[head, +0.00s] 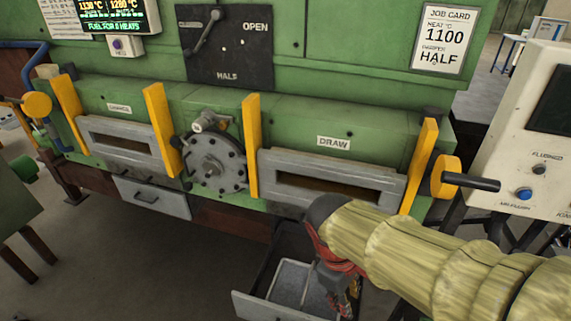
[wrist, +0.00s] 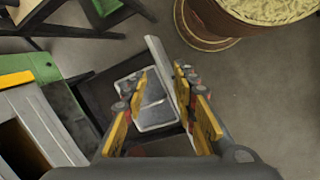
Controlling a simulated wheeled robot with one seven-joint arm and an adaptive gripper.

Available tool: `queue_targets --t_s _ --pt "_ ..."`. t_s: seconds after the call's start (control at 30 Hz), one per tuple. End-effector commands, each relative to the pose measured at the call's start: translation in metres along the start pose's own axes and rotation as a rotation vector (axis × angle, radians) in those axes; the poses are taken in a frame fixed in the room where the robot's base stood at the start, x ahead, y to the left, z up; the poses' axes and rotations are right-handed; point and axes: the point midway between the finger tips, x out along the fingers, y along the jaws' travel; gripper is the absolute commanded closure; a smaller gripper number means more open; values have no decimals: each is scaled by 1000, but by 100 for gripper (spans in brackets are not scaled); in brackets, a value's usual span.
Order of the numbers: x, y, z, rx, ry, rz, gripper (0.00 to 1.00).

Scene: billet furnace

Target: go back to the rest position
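My arm, in a yellowish quilted sleeve, reaches in from the lower right of the head view. My gripper (head: 335,283) points down beside the draw door and over an open drawer (head: 262,309). In the wrist view my gripper (wrist: 160,82) has its yellow-padded fingers spread apart with nothing between them. A grey tray (head: 288,281) lies in the drawer below; it also shows between the fingers in the wrist view (wrist: 152,112). My arm hides part of the drawer in the head view.
The green furnace has a charge door (head: 120,143) and a draw door (head: 325,180), with yellow guards beside them. A drawer (head: 152,197) under the charge side is shut. A black-handled yellow knob (head: 447,177) and a white control panel (head: 527,150) stand close at right.

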Motion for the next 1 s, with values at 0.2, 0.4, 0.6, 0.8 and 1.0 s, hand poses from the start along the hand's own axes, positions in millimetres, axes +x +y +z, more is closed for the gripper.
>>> queue_targets --t_s 0.2,0.4,0.6,0.8,1.0 --pt "-34 11 41 404 240 -5 72" --pt "-58 14 69 716 432 -10 72" --pt "-70 15 82 873 538 -12 72" --pt "-72 15 84 899 553 -14 72" --pt "-72 15 84 897 552 -14 72"
